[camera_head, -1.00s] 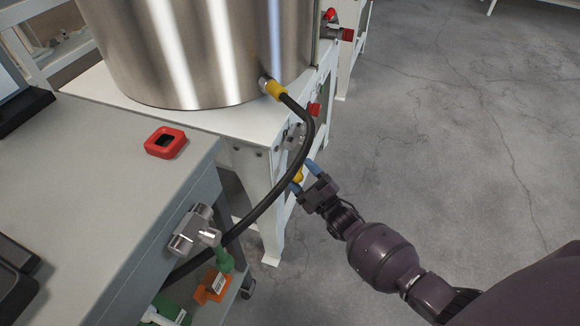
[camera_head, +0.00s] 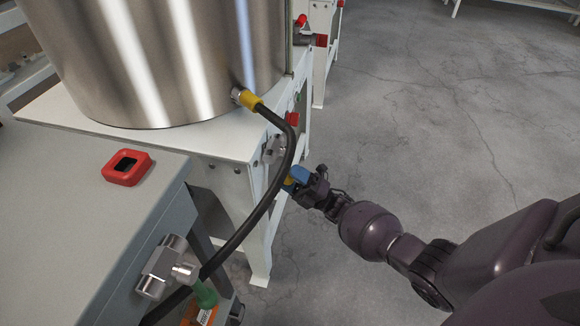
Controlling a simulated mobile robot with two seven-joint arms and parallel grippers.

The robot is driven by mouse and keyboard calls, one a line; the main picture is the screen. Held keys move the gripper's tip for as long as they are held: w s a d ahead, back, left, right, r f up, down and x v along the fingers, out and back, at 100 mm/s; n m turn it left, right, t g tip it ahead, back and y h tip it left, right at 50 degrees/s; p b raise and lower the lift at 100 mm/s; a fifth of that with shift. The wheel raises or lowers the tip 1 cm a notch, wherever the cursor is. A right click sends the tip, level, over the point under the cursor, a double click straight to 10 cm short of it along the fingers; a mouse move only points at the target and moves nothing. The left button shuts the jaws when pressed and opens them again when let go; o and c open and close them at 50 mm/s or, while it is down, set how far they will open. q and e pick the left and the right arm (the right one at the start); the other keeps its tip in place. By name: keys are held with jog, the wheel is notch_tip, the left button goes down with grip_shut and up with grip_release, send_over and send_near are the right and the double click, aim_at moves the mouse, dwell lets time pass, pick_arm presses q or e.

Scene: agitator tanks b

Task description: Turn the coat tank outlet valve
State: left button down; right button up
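A large steel tank (camera_head: 165,55) stands on a white frame. A silver valve fitting (camera_head: 273,150) sits on the frame's side below it, partly behind the black hose. A small yellow part (camera_head: 289,182), which looks like a valve handle, shows below the fitting. My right gripper (camera_head: 296,178), with blue fingertips, reaches in from the right and is at the yellow part. One blue fingertip shows clearly beside it; the other is mostly hidden, so I cannot tell whether the fingers are shut on it. My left gripper is out of view.
A black hose (camera_head: 270,195) with a yellow collar (camera_head: 248,99) curves down from the tank, close to my gripper. Open concrete floor lies to the right.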

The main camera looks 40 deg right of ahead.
jog(key=shift+w+d+r+n+g+y, duration=0.1)
jog(key=shift+w+r+n+g+y, duration=0.25)
jog(key=shift+n, duration=0.25)
jog(key=o, duration=1.3)
jog(key=shift+w+f, duration=0.1)
jog(key=shift+f, duration=0.05)
jog(key=shift+c, duration=0.2)
jog(key=shift+f, duration=0.1)
jog(key=shift+s+f, duration=0.1)
jog(key=shift+s, duration=0.15)
jog(key=v, duration=1)
jog(key=shift+s+d+f, duration=0.1)
